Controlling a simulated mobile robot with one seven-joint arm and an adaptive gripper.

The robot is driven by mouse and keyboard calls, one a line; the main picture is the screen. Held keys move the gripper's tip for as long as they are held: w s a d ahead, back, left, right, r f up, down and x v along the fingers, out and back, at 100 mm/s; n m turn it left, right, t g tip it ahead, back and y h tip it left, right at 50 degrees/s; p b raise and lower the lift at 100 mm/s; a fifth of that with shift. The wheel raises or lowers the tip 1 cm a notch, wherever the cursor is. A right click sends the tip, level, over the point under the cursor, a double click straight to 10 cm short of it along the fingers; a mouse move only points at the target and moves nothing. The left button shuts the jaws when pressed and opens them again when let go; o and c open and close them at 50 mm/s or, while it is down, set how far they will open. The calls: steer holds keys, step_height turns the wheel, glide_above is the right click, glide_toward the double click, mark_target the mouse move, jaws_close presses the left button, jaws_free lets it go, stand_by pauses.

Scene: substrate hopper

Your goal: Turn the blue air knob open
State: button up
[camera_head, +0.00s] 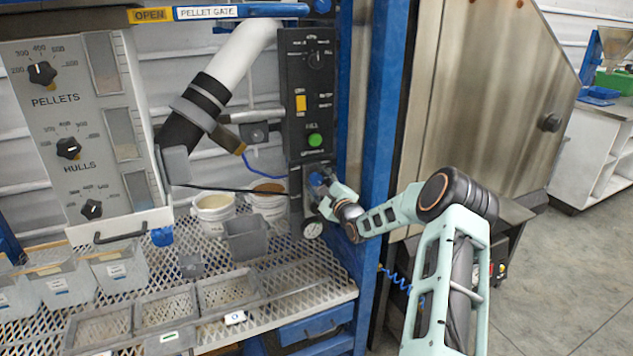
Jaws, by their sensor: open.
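The blue air knob (316,179) sits on a grey plate low on the black control panel (306,110), under the green button (315,140). My gripper (324,188) is at the knob, reaching in from the right. Its fingers are open and partly cover the knob. I cannot tell whether the fingertips touch it. The knob's pointer and its present setting are too small and hidden to read. A round gauge (312,229) is just below my gripper.
A blue post (384,130) stands right behind my arm. Two white buckets (213,214) and a grey bin (246,239) are on the mesh shelf (330,272) to the left. A dial panel (75,130) hangs farther left. The floor at right is clear.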

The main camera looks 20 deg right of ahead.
steer(key=shift+w, duration=0.1)
steer(key=c, duration=1.2)
steer(key=shift+o, duration=0.2)
